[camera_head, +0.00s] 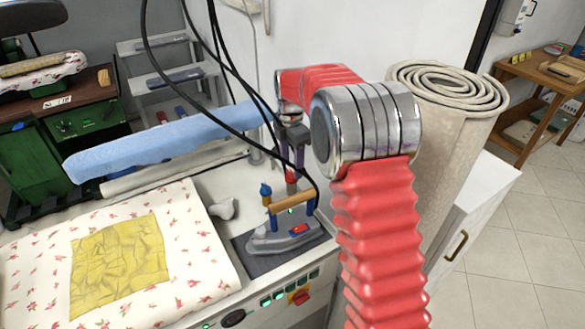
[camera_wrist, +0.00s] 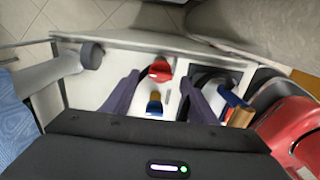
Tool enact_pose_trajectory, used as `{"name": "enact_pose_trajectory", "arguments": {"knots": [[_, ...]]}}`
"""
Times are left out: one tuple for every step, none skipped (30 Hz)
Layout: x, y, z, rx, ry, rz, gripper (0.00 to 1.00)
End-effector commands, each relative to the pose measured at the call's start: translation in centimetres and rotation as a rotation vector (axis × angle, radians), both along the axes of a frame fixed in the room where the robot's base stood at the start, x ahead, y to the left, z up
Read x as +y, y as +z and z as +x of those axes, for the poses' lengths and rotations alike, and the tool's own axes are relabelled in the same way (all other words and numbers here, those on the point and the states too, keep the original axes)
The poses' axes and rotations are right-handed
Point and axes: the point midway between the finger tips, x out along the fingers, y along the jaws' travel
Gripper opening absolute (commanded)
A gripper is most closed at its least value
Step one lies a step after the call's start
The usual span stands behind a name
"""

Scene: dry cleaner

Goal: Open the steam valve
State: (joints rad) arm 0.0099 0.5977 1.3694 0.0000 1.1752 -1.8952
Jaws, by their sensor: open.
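My gripper (camera_head: 292,158) hangs over the back of the ironing station with its fingers pointing down. In the wrist view its two dark purple fingers (camera_wrist: 157,88) are apart, with nothing gripped. A red knob (camera_head: 291,177) shows just under the fingers. In the wrist view the red knob (camera_wrist: 160,70) lies between the fingertips, slightly beyond them. A small blue and brass fitting (camera_head: 266,191) stands left of the gripper. A blue and brass part (camera_wrist: 154,103) also shows between the fingers. I cannot tell for sure which of these is the steam valve.
A steam iron (camera_head: 268,240) with a wooden handle rests on a dark pad just in front. Black hoses (camera_head: 232,75) hang close to the gripper. A blue padded arm board (camera_head: 165,145) lies left; a rolled carpet (camera_head: 440,140) stands right. Front-panel controls include a red switch (camera_head: 300,297).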

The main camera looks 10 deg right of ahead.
Motion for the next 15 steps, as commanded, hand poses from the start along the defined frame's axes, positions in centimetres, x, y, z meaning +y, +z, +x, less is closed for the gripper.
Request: {"name": "enact_pose_trajectory", "arguments": {"knots": [[0.0, -0.7, 0.0, 0.002, 0.0, 0.0, 0.53], [0.0, -1.0, 0.0, 0.001, 0.0, 0.0, 0.53], [0.0, -1.4, 0.0, 0.0, 0.0, 0.0, 0.53], [0.0, -1.6, 0.0, 0.0, 0.0, 0.0, 0.53], [0.0, -1.8, 0.0, 0.0, 0.0, 0.0, 0.53], [0.0, -2.0, 0.0, 0.0, 0.0, 0.0, 0.53], [0.0, -2.1, 0.0, 0.0, 0.0, 0.0, 0.53], [0.0, -2.2, 0.0, -0.001, 0.0, 0.0, 0.53], [0.0, -2.2, 0.0, -0.001, 0.0, 0.0, 0.53], [0.0, -2.3, 0.0, -0.001, 0.0, 0.0, 0.53], [0.0, -2.3, 0.0, -0.001, 0.0, 0.0, 0.53], [0.0, -2.3, 0.0, -0.001, 0.0, 0.0, 0.53], [0.0, -2.3, 0.0, -0.001, 0.0, 0.0, 0.53], [0.0, -2.3, 0.0, -0.001, 0.0, 0.0, 0.53], [0.0, -2.3, 0.0, -0.001, 0.0, 0.0, 0.53]]}}
